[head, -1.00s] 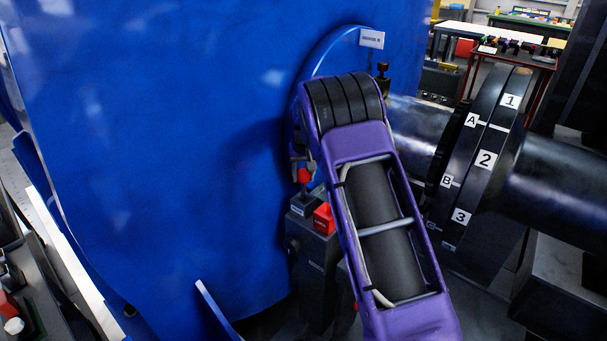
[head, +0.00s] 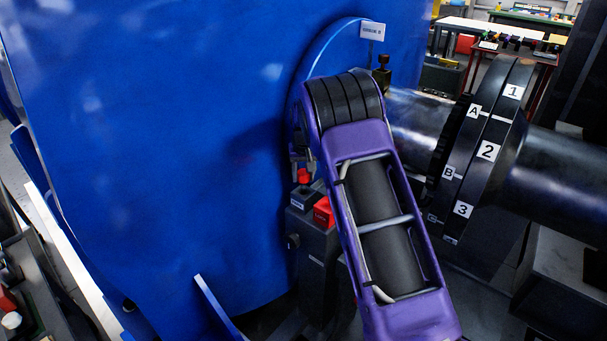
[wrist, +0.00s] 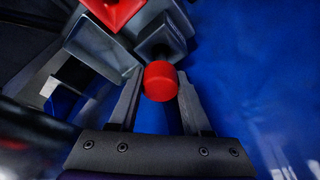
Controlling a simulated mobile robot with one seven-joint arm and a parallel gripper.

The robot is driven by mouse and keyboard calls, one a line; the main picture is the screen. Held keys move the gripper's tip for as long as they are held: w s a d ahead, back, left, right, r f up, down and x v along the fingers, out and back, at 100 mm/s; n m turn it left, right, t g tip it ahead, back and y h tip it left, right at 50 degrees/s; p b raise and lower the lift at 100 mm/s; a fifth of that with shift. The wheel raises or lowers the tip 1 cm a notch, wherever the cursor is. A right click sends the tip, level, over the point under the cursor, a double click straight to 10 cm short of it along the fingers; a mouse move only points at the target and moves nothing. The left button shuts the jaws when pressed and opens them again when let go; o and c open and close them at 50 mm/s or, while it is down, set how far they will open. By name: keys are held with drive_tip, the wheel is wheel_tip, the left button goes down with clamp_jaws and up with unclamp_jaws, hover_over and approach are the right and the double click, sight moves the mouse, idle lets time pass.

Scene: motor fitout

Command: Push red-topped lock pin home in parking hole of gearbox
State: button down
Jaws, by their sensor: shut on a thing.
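The red-topped lock pin (wrist: 160,82) sits between the two fingers of my gripper (wrist: 160,98) in the wrist view, and the fingers are shut on it. Its red cap faces the camera and hides most of the shank. A grey square socket block (wrist: 163,36) lies directly beyond the cap. In the head view the red cap (head: 304,176) stands just above a labelled grey block (head: 302,198) on a dark housing. My gripper is mostly hidden there behind my arm. How deep the pin sits cannot be seen.
The large blue casing (head: 180,150) fills the left. A dark shaft coupling (head: 480,150) with numbered and lettered labels is at right. A brass-coloured fitting (head: 381,75) stands behind my arm.

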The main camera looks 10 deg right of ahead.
drive_tip(key=shift+f+b, duration=0.55)
drive_tip(key=shift+f, duration=0.45)
drive_tip(key=shift+c, duration=1.4)
unclamp_jaws()
drive_tip(key=p+v, duration=0.1)
drive_tip(key=v, duration=1.6)
drive_tip(key=shift+r+p, duration=0.25)
drive_tip(key=shift+p, duration=0.05)
drive_tip(key=s+a+b, duration=0.3)
drive_tip(key=s+a, duration=0.5)
drive_tip(key=shift+s+a, duration=0.25)
